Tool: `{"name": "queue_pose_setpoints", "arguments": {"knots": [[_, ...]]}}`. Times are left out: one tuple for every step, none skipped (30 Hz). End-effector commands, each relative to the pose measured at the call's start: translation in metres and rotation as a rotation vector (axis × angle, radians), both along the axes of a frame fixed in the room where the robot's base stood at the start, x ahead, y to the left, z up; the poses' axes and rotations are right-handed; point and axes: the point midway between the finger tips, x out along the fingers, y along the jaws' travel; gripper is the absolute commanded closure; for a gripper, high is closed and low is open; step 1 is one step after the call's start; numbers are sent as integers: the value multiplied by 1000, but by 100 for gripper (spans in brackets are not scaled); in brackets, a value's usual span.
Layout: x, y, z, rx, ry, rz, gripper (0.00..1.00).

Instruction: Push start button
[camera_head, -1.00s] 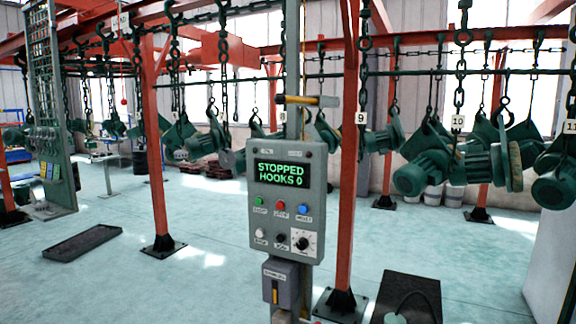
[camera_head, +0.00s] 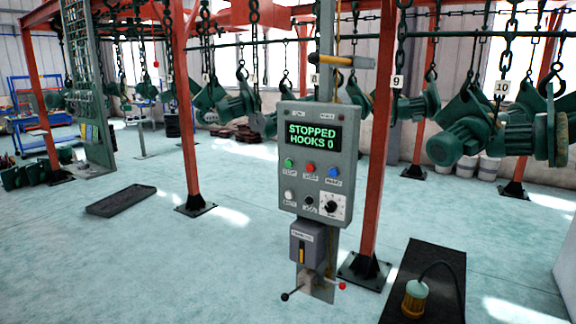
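A grey control panel (camera_head: 317,192) stands on a post near the middle of the camera_head view. Its display (camera_head: 313,135) reads "STOPPED HOOKS 0" in green letters. The green button (camera_head: 289,163) is at the left of the upper button row; its small label is too blurred to read surely. A red button (camera_head: 310,168) and a blue button (camera_head: 333,173) sit to its right. Below are a white button (camera_head: 289,195), a black button (camera_head: 309,200) and a rotary knob (camera_head: 332,207). My gripper is not in view.
A grey box with a lever (camera_head: 307,243) hangs under the panel. A red post (camera_head: 378,150) stands behind the panel. Green hoist parts (camera_head: 470,130) hang from chains. Floor at left front is clear.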

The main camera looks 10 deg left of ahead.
Motion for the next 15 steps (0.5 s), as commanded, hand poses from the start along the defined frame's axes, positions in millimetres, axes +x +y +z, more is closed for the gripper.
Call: {"name": "queue_pose_setpoints", "arguments": {"knots": [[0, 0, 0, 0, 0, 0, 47], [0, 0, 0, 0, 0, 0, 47], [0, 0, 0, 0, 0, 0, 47], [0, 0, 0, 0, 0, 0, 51], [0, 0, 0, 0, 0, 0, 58], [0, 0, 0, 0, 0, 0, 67], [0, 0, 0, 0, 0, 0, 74], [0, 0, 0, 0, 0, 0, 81], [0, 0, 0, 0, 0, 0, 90], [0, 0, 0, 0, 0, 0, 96], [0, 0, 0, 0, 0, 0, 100], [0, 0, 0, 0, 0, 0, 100], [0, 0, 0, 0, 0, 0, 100], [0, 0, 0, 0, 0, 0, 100], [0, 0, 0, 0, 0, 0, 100]]}}
